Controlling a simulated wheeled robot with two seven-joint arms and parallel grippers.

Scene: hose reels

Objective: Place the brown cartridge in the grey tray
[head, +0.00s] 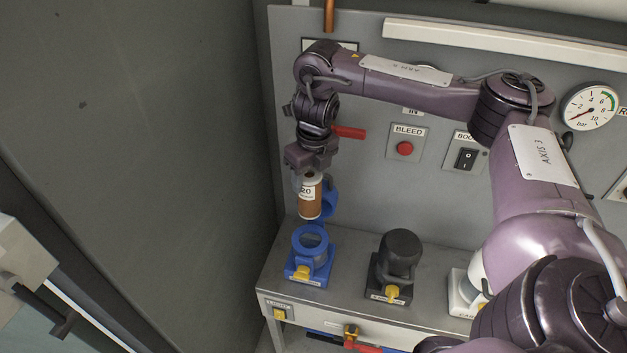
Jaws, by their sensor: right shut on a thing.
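The brown cartridge (309,201), with a white label reading 20, hangs upright in my right gripper (309,177). The gripper is shut on its top end. The cartridge is above and just behind the blue holder (310,252) on the grey bench, apart from it as far as I can tell. I cannot make out a grey tray for certain in this view. My left gripper is not in view.
A black holder (397,258) and a partly hidden white holder (461,291) stand on the bench (345,273). Behind is a panel with a red-handled valve (349,132), a red BLEED button (405,148), a rocker switch (466,158) and a gauge (590,107). A dark wall is at left.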

